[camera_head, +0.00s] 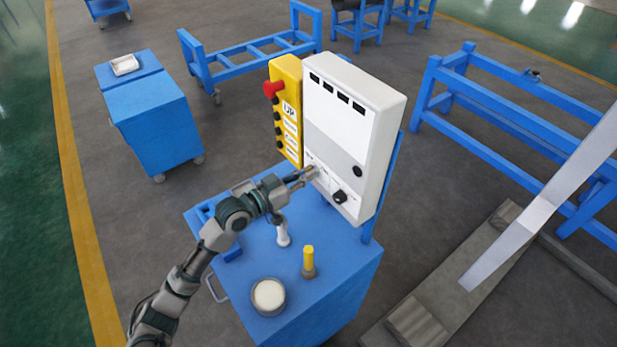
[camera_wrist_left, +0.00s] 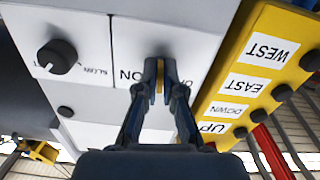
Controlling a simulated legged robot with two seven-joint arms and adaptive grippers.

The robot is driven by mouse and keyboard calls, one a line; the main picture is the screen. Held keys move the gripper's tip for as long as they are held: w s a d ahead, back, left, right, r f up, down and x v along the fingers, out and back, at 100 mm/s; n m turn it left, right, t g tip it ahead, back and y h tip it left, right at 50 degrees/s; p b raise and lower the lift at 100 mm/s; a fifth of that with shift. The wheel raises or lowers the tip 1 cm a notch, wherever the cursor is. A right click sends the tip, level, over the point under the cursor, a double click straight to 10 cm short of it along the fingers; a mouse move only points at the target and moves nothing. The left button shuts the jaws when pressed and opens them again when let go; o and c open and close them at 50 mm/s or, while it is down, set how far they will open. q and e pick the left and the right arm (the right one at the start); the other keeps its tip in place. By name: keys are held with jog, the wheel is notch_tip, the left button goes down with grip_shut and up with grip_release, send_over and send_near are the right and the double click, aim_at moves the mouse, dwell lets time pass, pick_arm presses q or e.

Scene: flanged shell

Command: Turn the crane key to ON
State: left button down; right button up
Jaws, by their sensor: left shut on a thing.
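The white control box (camera_head: 335,118) stands upright on the blue cart (camera_head: 322,282). My left gripper (camera_head: 310,172) reaches the lower left part of its front face. In the left wrist view, which is upside down, the gripper (camera_wrist_left: 160,72) is shut on the crane key, with a thin yellowish part (camera_wrist_left: 159,88) between its fingers. The ON label (camera_wrist_left: 130,75) shows left of the fingers. A second label (camera_wrist_left: 187,83) on the right is partly hidden by a finger. The fingers hide most of the key, so its angle is unclear. My right gripper is not in view.
A yellow pendant (camera_head: 284,88) with a red button sits close left of the box. A black knob (camera_wrist_left: 56,57) is beside the key. A round container (camera_head: 268,296), a yellow-topped piece (camera_head: 308,262) and a white piece (camera_head: 283,235) stand on the cart.

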pick_arm(q)
jog(key=m+b, duration=0.1)
jog(key=m, duration=0.1)
jog(key=m+b, duration=0.1)
jog(key=m, duration=0.1)
jog(key=shift+a+f+m, duration=0.1)
jog(key=shift+f+m, duration=0.1)
jog(key=shift+m, duration=1)
jog(key=shift+m+b, duration=0.3)
jog(key=shift+m, duration=1.5)
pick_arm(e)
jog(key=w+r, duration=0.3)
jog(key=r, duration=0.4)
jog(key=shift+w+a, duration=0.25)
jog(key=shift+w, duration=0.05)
pick_arm(q)
jog(key=c, duration=1.4)
grip_release()
jog(key=shift+s, duration=0.1)
jog(key=shift+o, duration=0.4)
jog(key=shift+s+a+r, duration=0.1)
jog(key=shift+r, duration=0.05)
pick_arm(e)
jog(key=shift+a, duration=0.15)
pick_arm(q)
jog(key=shift+a, duration=0.15)
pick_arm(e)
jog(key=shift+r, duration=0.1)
